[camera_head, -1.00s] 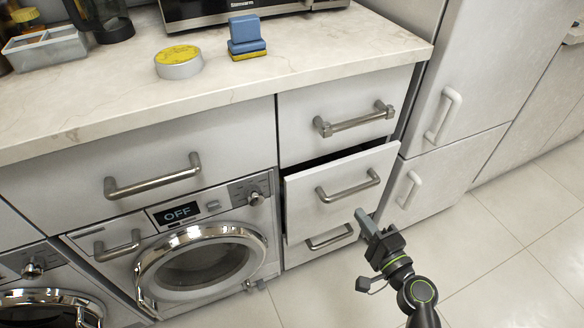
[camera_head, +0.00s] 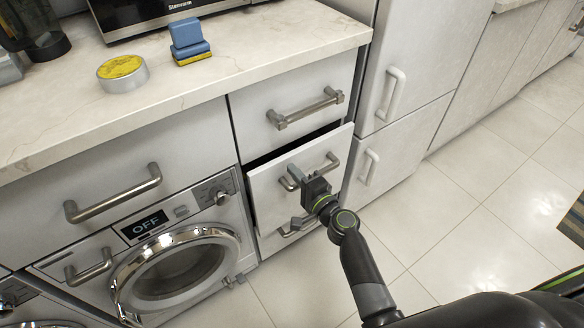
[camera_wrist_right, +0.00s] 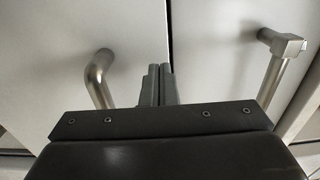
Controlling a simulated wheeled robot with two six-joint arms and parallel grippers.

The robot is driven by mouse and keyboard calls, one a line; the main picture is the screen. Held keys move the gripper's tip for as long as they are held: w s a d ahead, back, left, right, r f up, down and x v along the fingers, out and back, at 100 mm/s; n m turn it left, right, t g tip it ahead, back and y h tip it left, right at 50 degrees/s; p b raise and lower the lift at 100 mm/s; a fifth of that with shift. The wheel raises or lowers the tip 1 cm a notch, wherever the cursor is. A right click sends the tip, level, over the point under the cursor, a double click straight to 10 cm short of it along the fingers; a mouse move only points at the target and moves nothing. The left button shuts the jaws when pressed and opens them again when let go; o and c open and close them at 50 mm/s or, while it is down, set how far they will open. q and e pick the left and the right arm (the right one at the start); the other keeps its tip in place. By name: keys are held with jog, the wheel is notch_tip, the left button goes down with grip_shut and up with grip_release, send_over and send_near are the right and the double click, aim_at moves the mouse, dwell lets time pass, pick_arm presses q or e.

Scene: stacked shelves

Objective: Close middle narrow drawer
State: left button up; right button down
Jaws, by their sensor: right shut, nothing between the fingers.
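The middle narrow drawer (camera_head: 270,190) is pulled out, with a dark gap above its white front. Its bar handle (camera_head: 328,162) is partly hidden behind my right gripper. My right gripper (camera_head: 293,174) is shut and empty, in front of the drawer face by the handle. I cannot tell whether it touches. In the right wrist view the shut fingertips (camera_wrist_right: 158,84) are near a seam between two white fronts, with a curved handle (camera_wrist_right: 98,78) on the left and a square-ended handle (camera_wrist_right: 280,66) on the right. My left gripper is not in view.
The top narrow drawer (camera_head: 250,112) above looks shut. A lower handle (camera_head: 290,229) shows below. The washing machine (camera_head: 185,262) stands to the left and white cabinet doors (camera_head: 395,150) to the right. A marble counter (camera_head: 250,60) bears a blue block (camera_head: 187,35) and a round tin (camera_head: 122,72).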

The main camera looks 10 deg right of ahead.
aim_at(285, 163)
jog(key=shift+x, duration=0.8)
jog(key=shift+w+a, duration=0.1)
jog(key=shift+w, duration=0.1)
jog(key=b+x, duration=0.1)
jog(key=x, duration=0.2)
jog(key=shift+w, duration=0.15)
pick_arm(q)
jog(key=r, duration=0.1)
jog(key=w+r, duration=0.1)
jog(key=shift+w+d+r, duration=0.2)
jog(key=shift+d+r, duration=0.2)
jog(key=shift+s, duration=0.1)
pick_arm(e)
jog(key=shift+s+f, duration=0.1)
jog(key=shift+s, duration=0.1)
